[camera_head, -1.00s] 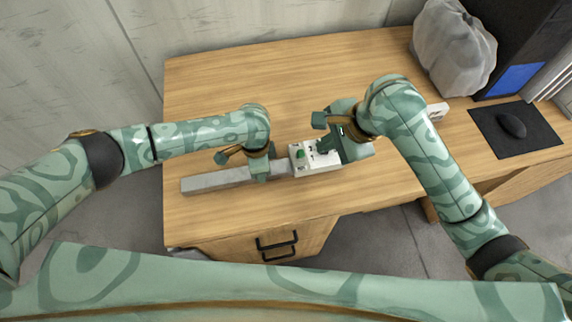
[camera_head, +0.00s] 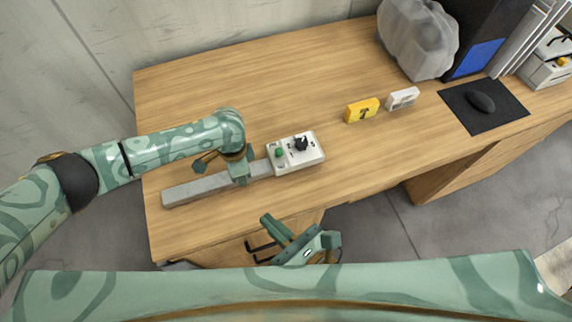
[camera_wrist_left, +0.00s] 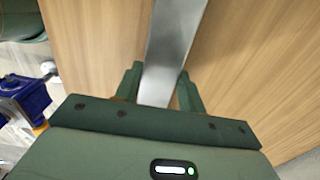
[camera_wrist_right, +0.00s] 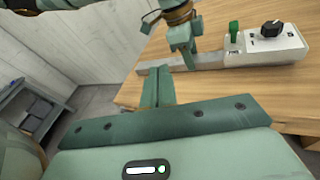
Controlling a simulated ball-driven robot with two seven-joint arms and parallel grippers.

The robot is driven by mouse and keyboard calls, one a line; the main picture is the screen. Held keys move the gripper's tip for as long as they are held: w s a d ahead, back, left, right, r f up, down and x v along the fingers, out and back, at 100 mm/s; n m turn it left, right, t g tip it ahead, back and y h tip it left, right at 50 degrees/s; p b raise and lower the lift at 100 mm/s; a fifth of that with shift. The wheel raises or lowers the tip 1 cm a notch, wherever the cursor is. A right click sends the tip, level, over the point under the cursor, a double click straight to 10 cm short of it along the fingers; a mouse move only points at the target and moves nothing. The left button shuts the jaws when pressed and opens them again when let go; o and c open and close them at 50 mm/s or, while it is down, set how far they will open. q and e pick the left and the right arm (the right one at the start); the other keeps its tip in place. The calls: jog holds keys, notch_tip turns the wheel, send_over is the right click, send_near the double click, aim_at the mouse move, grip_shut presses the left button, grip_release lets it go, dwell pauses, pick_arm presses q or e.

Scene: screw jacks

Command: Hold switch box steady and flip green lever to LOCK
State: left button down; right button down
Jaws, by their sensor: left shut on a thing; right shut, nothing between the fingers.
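The white switch box (camera_head: 308,160) lies on the desk, joined to the right end of a long grey bar (camera_head: 190,191). It carries a green lever (camera_head: 279,152) at its left part and a black knob (camera_head: 300,143). In the right wrist view the green lever (camera_wrist_right: 233,31) stands upright; its label is too small to read. My left gripper (camera_head: 240,179) is shut on the grey bar, left of the box; the left wrist view shows the bar (camera_wrist_left: 168,85) between its fingers. My right gripper (camera_head: 274,224) is shut and empty, in front of the desk's front edge, apart from the box.
A yellow box (camera_head: 362,110) and a small white box (camera_head: 403,98) stand right of the switch box. A mouse (camera_head: 481,102) on a dark pad, a grey bag (camera_head: 418,40) and a computer tower are farther right. The desk behind the switch box is clear.

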aim_at(278, 153)
pick_arm(q)
jog(key=shift+w, duration=0.1)
pick_arm(e)
jog(key=w+d+f+m+t+h, duration=0.1)
jog(key=w+d+f+m+h, duration=0.1)
jog(key=d+h, duration=0.4)
jog(key=shift+w+d+f+m+h, duration=0.3)
jog(key=shift+w+d+f+h, duration=0.1)
jog(key=shift+w+d+f, duration=0.25)
jog(key=shift+s+a, duration=0.1)
jog(key=shift+a, duration=0.05)
jog(key=x, duration=0.9)
jog(key=shift+w+a, duration=0.1)
jog(key=shift+w, duration=0.35)
jog(key=w, duration=0.1)
jog(key=w+r, duration=0.1)
jog(key=w+a, duration=0.1)
jog(key=shift+w+a+r, duration=0.1)
jog(key=shift+w+r, duration=0.15)
jog(key=shift+w, duration=0.05)
